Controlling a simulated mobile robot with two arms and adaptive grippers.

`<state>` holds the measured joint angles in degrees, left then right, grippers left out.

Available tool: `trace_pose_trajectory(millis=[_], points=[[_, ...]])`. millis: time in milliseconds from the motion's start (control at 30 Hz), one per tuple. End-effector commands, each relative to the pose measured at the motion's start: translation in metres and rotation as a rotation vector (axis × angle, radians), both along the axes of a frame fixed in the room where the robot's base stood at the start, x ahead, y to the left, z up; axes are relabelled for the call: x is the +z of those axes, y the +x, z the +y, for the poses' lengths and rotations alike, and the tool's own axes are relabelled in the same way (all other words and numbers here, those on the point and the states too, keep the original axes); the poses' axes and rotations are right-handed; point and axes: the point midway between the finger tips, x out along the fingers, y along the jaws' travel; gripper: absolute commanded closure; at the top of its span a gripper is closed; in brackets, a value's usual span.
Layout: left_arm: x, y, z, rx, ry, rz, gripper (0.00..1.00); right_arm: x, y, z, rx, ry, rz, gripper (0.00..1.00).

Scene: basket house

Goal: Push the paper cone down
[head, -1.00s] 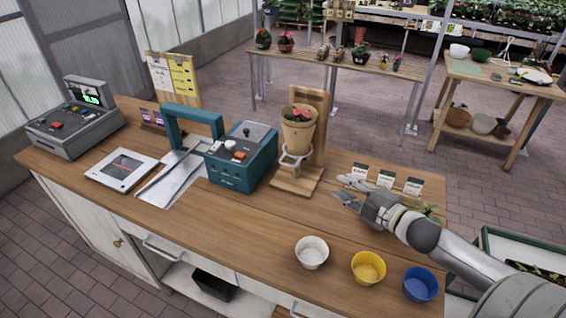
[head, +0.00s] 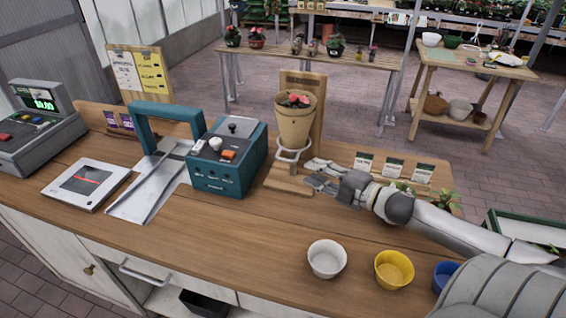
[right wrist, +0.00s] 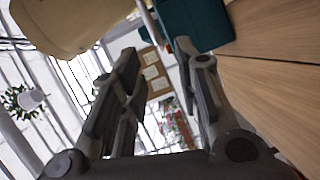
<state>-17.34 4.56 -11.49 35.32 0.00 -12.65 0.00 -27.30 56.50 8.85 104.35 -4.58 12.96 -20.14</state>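The tan paper cone (head: 295,122) stands upright with a red-flowered plant (head: 294,99) in it. Its narrow lower end sits in the pale ring (head: 293,150) of a wooden stand (head: 287,186). My right gripper (head: 312,173) is open and empty, low beside the stand on its right, below the cone's body. In the right wrist view the fingers (right wrist: 158,58) are spread, and a large tan shape, seemingly the cone (right wrist: 70,22), fills the upper left, outside the fingers. I cannot tell whether the gripper touches the stand. My left gripper is not in view.
A teal machine (head: 228,157) stands just left of the stand. Seed-packet cards (head: 393,168) stand behind my right arm. White (head: 327,259) and yellow (head: 394,269) cups and a blue cup (head: 445,274) sit along the front edge. The counter's middle is clear.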

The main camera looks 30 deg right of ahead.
Motion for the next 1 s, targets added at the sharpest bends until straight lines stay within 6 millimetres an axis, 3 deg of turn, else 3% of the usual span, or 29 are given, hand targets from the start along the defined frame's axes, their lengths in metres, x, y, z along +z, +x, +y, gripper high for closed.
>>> trace_pose_trajectory(millis=[1000], points=[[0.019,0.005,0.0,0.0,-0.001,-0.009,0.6,-0.006,0.087,0.028,-0.002,0.001,-0.003,0.7]])
